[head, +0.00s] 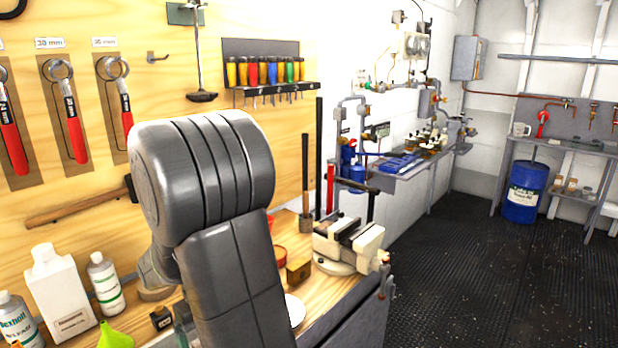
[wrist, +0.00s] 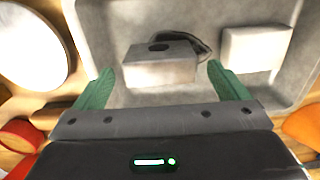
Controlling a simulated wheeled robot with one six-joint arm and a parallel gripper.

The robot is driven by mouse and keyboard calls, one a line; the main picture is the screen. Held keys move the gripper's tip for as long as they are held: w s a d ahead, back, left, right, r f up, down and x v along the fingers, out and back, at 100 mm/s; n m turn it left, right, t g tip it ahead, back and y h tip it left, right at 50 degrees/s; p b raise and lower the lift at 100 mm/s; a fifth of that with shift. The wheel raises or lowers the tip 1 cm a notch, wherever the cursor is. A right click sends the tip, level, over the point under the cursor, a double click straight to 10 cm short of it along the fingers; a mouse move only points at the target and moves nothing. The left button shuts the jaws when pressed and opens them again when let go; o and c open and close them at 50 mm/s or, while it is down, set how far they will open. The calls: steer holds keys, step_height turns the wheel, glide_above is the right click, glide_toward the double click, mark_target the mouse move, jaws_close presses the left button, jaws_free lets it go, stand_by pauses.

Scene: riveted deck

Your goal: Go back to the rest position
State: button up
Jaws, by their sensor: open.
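My gripper (wrist: 160,78) shows in the wrist view with its two green fingers spread apart and nothing between them. A pale block with a dark hole (wrist: 158,70) lies just beyond the fingertips in a grey tray (wrist: 105,30). I cannot tell how far above the block the fingers are. A plain pale block (wrist: 255,48) lies to the right in the same tray, and a dark curved item (wrist: 203,42) is partly hidden behind the holed block. In the head view my arm covers the middle of the workbench (head: 340,290), and I cannot make out the gripper.
A vise (head: 345,245) stands at the bench's right end, with tall dark rods beside it. White bottles (head: 62,295) and a green funnel (head: 115,337) stand at the left. Tools hang on the wooden wall. The dark floor (head: 480,270) to the right is open.

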step_height(320, 180, down, 4)
steer(key=shift+r, duration=1.65)
